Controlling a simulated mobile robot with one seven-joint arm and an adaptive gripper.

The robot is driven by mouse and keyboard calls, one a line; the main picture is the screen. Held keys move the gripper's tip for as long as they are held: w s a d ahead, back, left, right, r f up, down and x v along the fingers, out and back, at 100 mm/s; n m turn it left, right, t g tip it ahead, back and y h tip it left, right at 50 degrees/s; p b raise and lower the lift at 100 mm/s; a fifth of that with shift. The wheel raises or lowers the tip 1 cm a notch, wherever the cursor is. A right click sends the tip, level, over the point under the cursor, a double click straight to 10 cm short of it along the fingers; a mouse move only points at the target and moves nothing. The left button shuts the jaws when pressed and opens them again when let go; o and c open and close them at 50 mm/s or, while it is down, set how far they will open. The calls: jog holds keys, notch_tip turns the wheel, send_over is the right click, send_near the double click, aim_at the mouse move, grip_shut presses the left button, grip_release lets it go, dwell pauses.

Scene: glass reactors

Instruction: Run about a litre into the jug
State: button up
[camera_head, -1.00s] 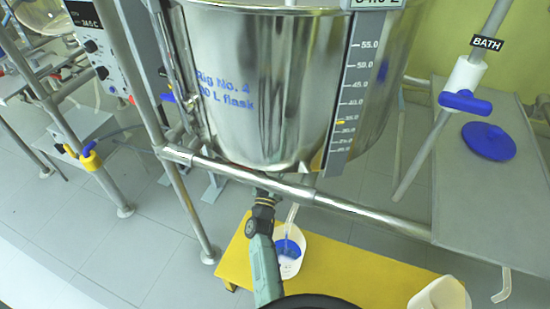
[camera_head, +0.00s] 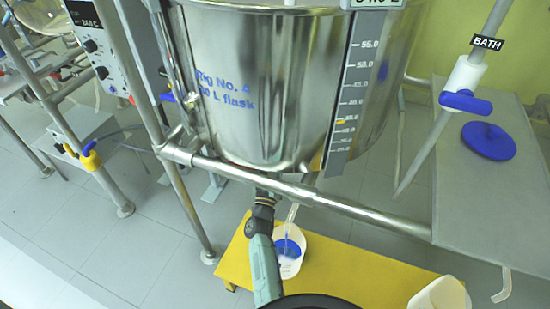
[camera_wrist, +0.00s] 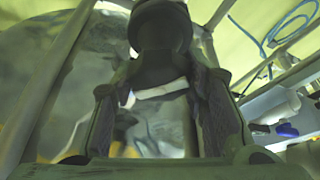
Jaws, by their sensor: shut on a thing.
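The jug (camera_head: 291,268) is a white, open container standing on a yellow bench under the big steel flask (camera_head: 270,90). A blue patch (camera_head: 288,247) shows inside it; I cannot tell whether it is liquid or a marking. A clear outlet tube (camera_head: 292,213) comes down from under the flask to the jug's mouth. My gripper (camera_head: 264,186) is under the flask, partly hidden by the steel rail. In the wrist view my gripper (camera_wrist: 160,92) has its fingers either side of a dark valve part (camera_wrist: 160,28) and is shut on it. The contact is dim.
A steel rail (camera_head: 300,193) crosses in front of the flask. A level scale (camera_head: 350,90) runs down the flask. The yellow bench (camera_head: 350,280) also bears a white container (camera_head: 440,294). A grey table (camera_head: 480,195) with a blue lid and the BATH valve (camera_head: 465,101) stand right.

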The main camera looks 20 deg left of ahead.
jog(key=shift+m, duration=0.4)
jog(key=m+h, duration=0.1)
jog(key=m, duration=0.1)
jog(key=m+h+b, duration=0.1)
jog(key=m+h, duration=0.1)
jog(key=m, duration=0.1)
jog(key=shift+t+h, duration=0.3)
jog(key=shift+d+m+g+h+b, duration=0.15)
jog(key=shift+m+h, duration=0.4)
jog(key=shift+m, duration=0.65)
jog(key=shift+a+m+g+h+b, duration=0.1)
jog(key=shift+m+h+b, duration=0.15)
jog(key=shift+m+h, duration=0.65)
jog(key=shift+d+m+g+h+b, duration=0.15)
jog(key=shift+m+h+b, duration=0.1)
jog(key=shift+m, duration=1.25)
jog(key=shift+m, duration=0.3)
jog(key=o, duration=1.2)
jog(key=shift+a, duration=0.1)
jog(key=v, duration=1.2)
